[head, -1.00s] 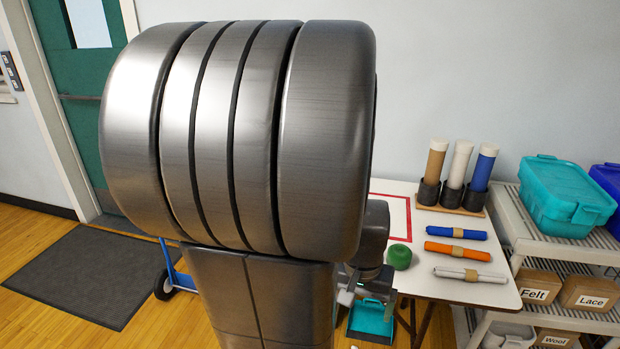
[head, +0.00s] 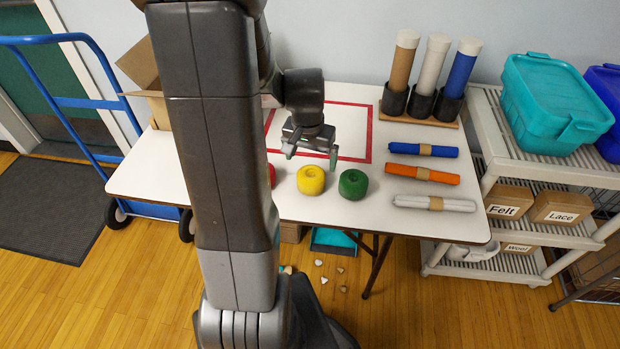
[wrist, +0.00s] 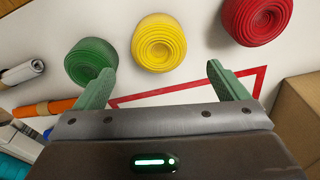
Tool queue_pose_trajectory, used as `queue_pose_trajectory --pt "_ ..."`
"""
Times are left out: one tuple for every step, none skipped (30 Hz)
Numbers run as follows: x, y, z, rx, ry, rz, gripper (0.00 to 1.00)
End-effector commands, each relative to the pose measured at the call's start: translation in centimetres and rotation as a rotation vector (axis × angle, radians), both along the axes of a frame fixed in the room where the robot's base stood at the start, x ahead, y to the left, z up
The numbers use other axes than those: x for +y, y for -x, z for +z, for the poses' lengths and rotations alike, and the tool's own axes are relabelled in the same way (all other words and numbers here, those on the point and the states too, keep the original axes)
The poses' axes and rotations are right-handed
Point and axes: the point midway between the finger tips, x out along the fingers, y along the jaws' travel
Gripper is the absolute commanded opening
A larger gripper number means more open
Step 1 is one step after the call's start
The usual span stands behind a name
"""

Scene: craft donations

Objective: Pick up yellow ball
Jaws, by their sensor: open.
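The yellow ball (head: 311,180) sits on the white table between a green one (head: 353,184) and a red one (head: 271,175), which is mostly hidden behind my arm. It looks like a squat roll with a hollow in its top. In the wrist view the yellow ball (wrist: 159,43) is ahead of and between my fingertips, with the green one (wrist: 90,63) to the left and the red one (wrist: 257,20) to the right. My gripper (head: 309,158) is open and empty. It is above the table, just behind the yellow ball in the head view, and also shows in the wrist view (wrist: 162,78).
A red square outline (head: 370,135) marks the table behind the balls. Blue (head: 424,150), orange (head: 422,174) and white (head: 434,203) rolls lie to the right, below a stand of upright tubes (head: 421,110). An open cardboard box (head: 142,68) stands at the left.

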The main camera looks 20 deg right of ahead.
Motion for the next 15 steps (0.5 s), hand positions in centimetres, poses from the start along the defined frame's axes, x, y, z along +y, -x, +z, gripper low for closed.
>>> queue_pose_trajectory --pt "0.0 0.0 -1.1 0.005 -0.002 0.000 0.93" --pt "-0.1 0.0 -1.5 0.004 -0.001 0.000 0.93" --pt "-0.1 -0.1 -1.9 0.004 -0.002 0.000 0.93" --pt "-0.1 -0.1 -2.3 0.003 -0.001 0.000 0.93" --pt "-0.2 -0.1 -2.5 0.003 -0.001 0.000 0.93" --pt "-0.2 -0.2 -2.8 0.002 -0.001 0.000 0.93" --pt "-0.2 -0.2 -2.9 0.001 0.000 0.001 0.93" --pt "-0.2 -0.2 -3.0 0.001 -0.001 0.000 0.93" --pt "-0.2 -0.2 -3.1 0.001 -0.001 0.001 0.93" --pt "-0.2 -0.2 -3.3 0.001 -0.001 0.001 0.93" --pt "-0.2 -0.2 -3.5 0.002 -0.001 0.001 0.93" --pt "-0.2 -0.2 -3.9 0.003 -0.001 0.001 0.93" --pt "-0.2 -0.2 -4.2 0.003 -0.001 0.001 0.93" --pt "-0.2 -0.1 -4.6 0.003 -0.001 0.001 0.93" --pt "-0.2 -0.1 -5.2 0.004 -0.003 0.001 0.93"
